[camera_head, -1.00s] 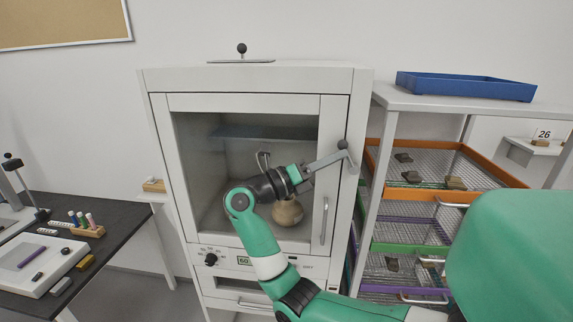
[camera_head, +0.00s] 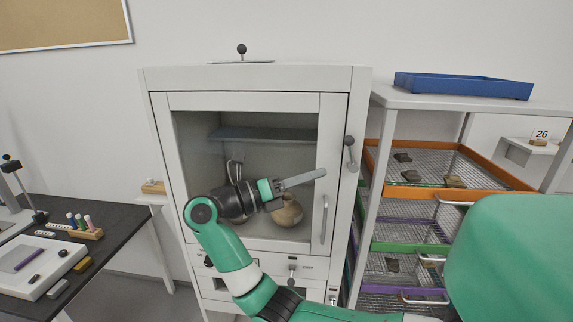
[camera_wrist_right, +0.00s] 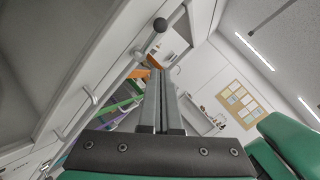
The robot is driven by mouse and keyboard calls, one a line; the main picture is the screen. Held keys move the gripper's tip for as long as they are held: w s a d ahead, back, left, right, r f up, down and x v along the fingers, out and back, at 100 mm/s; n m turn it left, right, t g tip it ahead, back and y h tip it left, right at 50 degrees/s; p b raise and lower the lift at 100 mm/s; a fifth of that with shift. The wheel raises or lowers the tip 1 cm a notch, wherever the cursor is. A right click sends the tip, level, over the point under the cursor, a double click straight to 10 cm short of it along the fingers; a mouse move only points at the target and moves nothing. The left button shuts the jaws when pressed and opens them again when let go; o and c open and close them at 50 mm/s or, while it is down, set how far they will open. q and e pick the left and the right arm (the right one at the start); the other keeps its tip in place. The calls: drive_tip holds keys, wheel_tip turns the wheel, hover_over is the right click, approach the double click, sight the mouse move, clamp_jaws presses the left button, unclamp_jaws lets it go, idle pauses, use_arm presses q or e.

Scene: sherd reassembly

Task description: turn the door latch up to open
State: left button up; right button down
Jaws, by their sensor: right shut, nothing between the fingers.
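The door latch (camera_head: 351,155) is a grey lever with a dark ball on the right of the cabinet front. It stands close to upright, ball at the top. In the right wrist view its dark ball (camera_wrist_right: 160,24) shows above the fingers. The cabinet door (camera_head: 250,101), with a glass pane and a vertical handle (camera_head: 324,220), looks shut. My right gripper (camera_head: 322,174) is shut and empty in front of the pane, left of the latch and apart from it. Its long fingers also show in the right wrist view (camera_wrist_right: 160,78). My left gripper is not in view.
A clay pot (camera_head: 287,211) stands behind the glass. A rack of wire trays, one orange-rimmed (camera_head: 500,172), stands close on the right, with a blue tray (camera_head: 463,86) on top. A black table (camera_head: 115,238) is at the left.

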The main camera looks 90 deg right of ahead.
drive_tip(key=shift+v, duration=2.35)
drive_tip(key=shift+f, duration=0.1)
